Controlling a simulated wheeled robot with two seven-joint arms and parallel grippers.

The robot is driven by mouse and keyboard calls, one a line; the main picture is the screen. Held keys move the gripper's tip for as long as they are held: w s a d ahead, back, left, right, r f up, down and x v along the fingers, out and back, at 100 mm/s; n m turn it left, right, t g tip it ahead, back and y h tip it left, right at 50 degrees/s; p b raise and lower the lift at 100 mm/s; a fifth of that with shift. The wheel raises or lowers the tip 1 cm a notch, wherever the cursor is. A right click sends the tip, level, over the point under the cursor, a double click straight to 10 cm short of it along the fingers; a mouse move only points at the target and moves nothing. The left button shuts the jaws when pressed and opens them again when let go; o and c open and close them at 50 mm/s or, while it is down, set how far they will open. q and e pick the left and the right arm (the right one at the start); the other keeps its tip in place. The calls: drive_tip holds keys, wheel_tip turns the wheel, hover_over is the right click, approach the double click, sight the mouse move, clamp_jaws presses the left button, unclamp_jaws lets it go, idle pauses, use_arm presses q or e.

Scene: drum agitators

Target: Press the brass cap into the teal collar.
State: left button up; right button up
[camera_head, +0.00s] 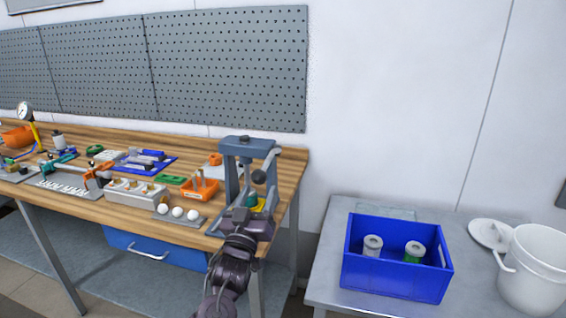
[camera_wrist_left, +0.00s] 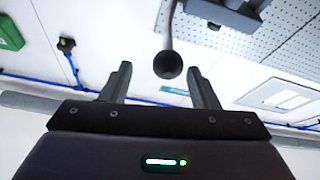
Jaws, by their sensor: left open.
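A blue-grey press (camera_head: 231,165) stands at the right end of the wooden bench, its lever ending in a black ball knob (camera_head: 258,177). A small teal part (camera_head: 250,199), which looks like the teal collar, sits low in the press next to a yellow patch; I cannot make out a brass cap there. My left gripper (camera_head: 254,211) is in front of the press, below the knob. In the left wrist view the left gripper (camera_wrist_left: 159,72) is open and empty. The knob (camera_wrist_left: 167,65) appears between its fingertips, with no visible contact. My right gripper is not in view.
The wooden bench (camera_head: 285,165) holds an orange tray (camera_head: 201,190), a plate with white balls (camera_head: 178,211) and other fixtures left of the press. A grey table (camera_head: 322,290) at right carries a blue crate (camera_head: 395,275) with two cylindrical parts and a white bucket (camera_head: 533,270).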

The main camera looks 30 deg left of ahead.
sight(263, 169)
use_arm(q)
drive_tip(key=shift+w+a+r+y, duration=0.1)
drive_tip(key=shift+r+y, duration=0.05)
drive_tip(key=shift+y, duration=0.25)
drive_tip(key=shift+n, duration=0.3)
drive_tip(key=x, duration=0.2)
drive_tip(key=p+x, duration=0.1)
drive_tip(key=x, duration=0.1)
drive_tip(key=p+x, duration=0.1)
drive_tip(key=x, duration=0.1)
drive_tip(key=shift+w+a, duration=0.1)
drive_tip(key=shift+a, duration=0.35)
drive_tip(key=shift+w, duration=0.45)
drive_tip(key=shift+a, duration=0.2)
